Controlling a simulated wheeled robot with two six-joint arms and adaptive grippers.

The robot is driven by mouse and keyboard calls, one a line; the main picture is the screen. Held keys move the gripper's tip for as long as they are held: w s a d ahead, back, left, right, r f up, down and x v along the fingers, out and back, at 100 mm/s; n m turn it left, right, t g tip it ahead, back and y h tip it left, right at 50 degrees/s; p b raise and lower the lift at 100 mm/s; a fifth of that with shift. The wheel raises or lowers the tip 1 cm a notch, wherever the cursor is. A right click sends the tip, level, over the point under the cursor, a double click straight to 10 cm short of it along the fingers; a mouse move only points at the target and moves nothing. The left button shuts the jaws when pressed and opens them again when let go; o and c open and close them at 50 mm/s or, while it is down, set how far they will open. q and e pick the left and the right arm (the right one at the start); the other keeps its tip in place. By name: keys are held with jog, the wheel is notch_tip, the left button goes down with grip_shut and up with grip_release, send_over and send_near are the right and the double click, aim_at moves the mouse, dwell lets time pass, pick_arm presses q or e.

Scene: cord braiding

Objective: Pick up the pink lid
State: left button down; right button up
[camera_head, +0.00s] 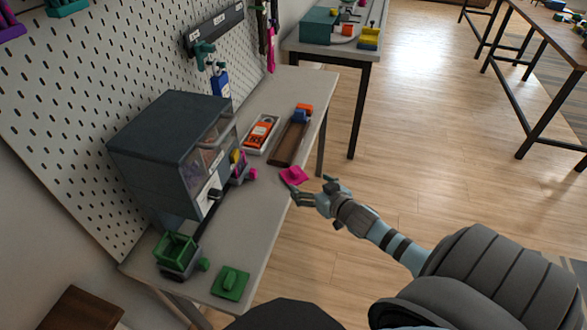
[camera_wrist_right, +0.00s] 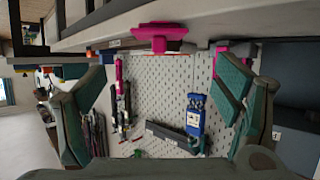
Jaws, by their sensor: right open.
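The pink lid (camera_head: 293,175) lies on the grey table near its right edge, with a raised knob. In the right wrist view the lid (camera_wrist_right: 160,34) shows at the top centre, ahead of the spread fingers. My right gripper (camera_head: 310,188) is open and empty, just to the lower right of the lid at the table edge. One finger is close to the lid; I cannot tell whether it touches. My left gripper is not in view.
A green lid (camera_head: 230,282) and green container (camera_head: 177,253) are at the near end. Bare tabletop lies between.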

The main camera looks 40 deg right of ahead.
aim_at(296, 173)
jog(key=b+x, duration=0.2)
jog(key=x, duration=0.3)
jog(key=b+x, duration=0.3)
jog(key=x, duration=0.2)
jog(key=shift+w+r, duration=0.15)
jog(key=shift+w, duration=0.25)
jog(key=shift+d+r, duration=0.1)
jog(key=c, duration=1.6)
